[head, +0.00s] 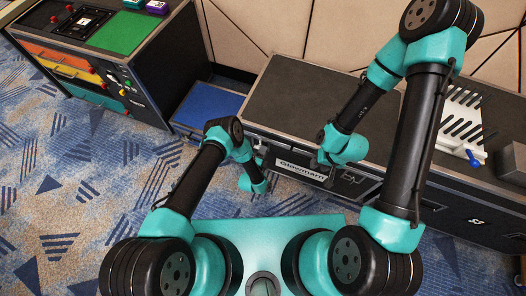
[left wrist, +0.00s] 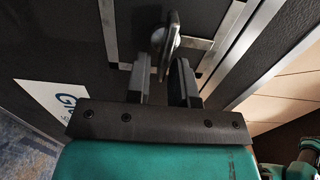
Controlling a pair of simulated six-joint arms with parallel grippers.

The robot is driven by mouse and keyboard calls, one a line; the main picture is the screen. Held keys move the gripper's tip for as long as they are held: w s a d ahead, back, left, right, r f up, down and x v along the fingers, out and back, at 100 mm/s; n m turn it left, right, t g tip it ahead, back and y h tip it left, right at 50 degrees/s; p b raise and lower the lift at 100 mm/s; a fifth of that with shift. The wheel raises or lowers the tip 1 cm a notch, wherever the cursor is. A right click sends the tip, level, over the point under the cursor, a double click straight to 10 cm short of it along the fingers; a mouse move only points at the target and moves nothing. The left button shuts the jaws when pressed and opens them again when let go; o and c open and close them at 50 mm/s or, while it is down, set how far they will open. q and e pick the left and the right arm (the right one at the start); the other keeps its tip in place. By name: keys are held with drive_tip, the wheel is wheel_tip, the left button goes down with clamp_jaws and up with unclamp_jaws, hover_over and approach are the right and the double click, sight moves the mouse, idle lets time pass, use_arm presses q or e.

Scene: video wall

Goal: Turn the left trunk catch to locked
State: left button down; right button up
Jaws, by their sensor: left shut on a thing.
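A black trunk (head: 300,90) with metal edges stands in front of me, with a white name label (head: 301,169) on its front. The left trunk catch, a small metal piece (left wrist: 172,36), stands out from a framed metal plate (left wrist: 192,43) in the left wrist view. My left gripper (head: 262,158) is at the trunk's front, left of the label. In the left wrist view its two dark fingers (left wrist: 163,72) are on either side of the catch and shut on it. My right gripper (head: 322,160) hangs by the trunk's front edge, right of the label; its fingers are too small to read.
A blue-topped case (head: 207,108) stands left of the trunk. A cabinet with coloured drawers (head: 65,68) is at the far left. Patterned carpet (head: 90,190) is open at left.

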use_arm(q)
drive_tip(key=c, duration=1.3)
unclamp_jaws()
drive_tip(key=shift+a, duration=0.1)
drive_tip(key=shift+o, duration=0.2)
drive_tip(key=shift+s, duration=0.15)
drive_tip(key=v, duration=1.7)
drive_tip(key=w+a+r+n+g+y, duration=0.2)
drive_tip(key=w+a+r+n+g, duration=0.55)
drive_tip(key=a+r+n, duration=0.3)
drive_tip(key=s+a+r+n+g, duration=0.3)
drive_tip(key=s+r+n+g, duration=0.1)
drive_tip(key=r+n, duration=0.3)
drive_tip(key=s+a+r+n+g+y, duration=0.1)
drive_tip(key=s+a+r+n+g, duration=0.3)
drive_tip(key=s+r+n, duration=0.2)
wheel_tip(320, 180, up, 2)
drive_tip(key=shift+s+r+n+y, duration=0.2)
drive_tip(key=shift+s+n+y, duration=0.15)
drive_tip(key=shift+n, duration=0.3)
drive_tip(key=shift+a, duration=0.1)
